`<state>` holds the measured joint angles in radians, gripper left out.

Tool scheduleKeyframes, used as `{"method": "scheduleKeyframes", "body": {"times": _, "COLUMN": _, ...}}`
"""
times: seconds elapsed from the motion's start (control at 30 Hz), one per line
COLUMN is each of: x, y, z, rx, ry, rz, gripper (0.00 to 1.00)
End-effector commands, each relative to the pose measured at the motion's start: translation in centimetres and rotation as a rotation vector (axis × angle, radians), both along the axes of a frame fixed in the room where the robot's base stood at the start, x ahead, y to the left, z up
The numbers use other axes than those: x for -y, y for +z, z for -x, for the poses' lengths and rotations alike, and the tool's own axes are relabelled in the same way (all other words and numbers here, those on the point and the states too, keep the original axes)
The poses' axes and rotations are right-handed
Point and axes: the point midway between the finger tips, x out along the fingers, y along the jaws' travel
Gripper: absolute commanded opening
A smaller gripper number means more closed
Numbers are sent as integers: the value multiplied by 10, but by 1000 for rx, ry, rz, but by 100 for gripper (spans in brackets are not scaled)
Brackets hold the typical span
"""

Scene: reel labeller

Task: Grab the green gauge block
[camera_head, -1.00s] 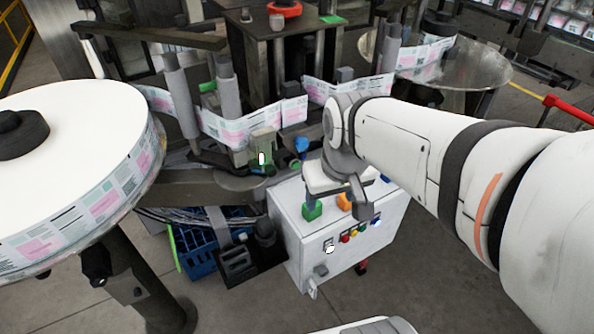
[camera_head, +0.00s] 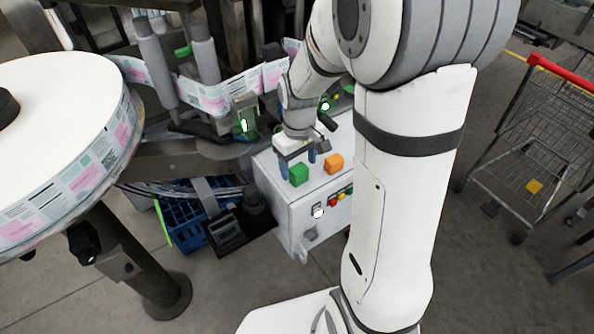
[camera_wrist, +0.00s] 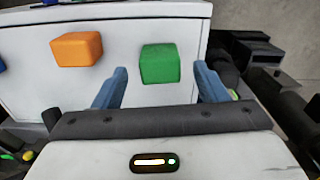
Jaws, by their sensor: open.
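The green gauge block (camera_head: 299,174) sits on top of the white control box (camera_head: 289,217), near its left side. In the wrist view the green block (camera_wrist: 160,64) lies ahead of my gripper (camera_wrist: 162,88), between the lines of its two blue fingers. My gripper is open and empty. In the head view my gripper (camera_head: 297,161) is just behind the green block. An orange block (camera_head: 334,163) sits to the right of the green one; in the wrist view the orange block (camera_wrist: 77,49) is to its left, outside the fingers.
Buttons (camera_head: 340,197) line the box's front. A label reel (camera_head: 60,150) stands at the left, with a label web (camera_head: 225,92) behind the box. A blue crate (camera_head: 190,222) is on the floor. A shopping cart (camera_head: 530,150) stands at the right.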

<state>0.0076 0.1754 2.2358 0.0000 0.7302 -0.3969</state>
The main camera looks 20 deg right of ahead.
Motion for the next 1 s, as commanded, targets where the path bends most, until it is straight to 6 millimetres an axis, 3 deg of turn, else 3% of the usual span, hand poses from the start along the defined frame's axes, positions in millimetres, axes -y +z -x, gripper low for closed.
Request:
{"method": "scheduleKeyframes", "body": {"times": 0.2, "x": -1, "y": -29, "z": 0, "rx": -3, "ry": 0, "rz": 0, "gripper": 66}}
{"method": "scheduleKeyframes", "body": {"times": 0.5, "x": -1, "y": -34, "z": 0, "rx": 0, "ry": 0, "rz": 0, "gripper": 66}}
{"method": "scheduleKeyframes", "body": {"times": 1.0, "x": -1, "y": -34, "z": 0, "rx": 0, "ry": 1, "rz": 0, "gripper": 26}}
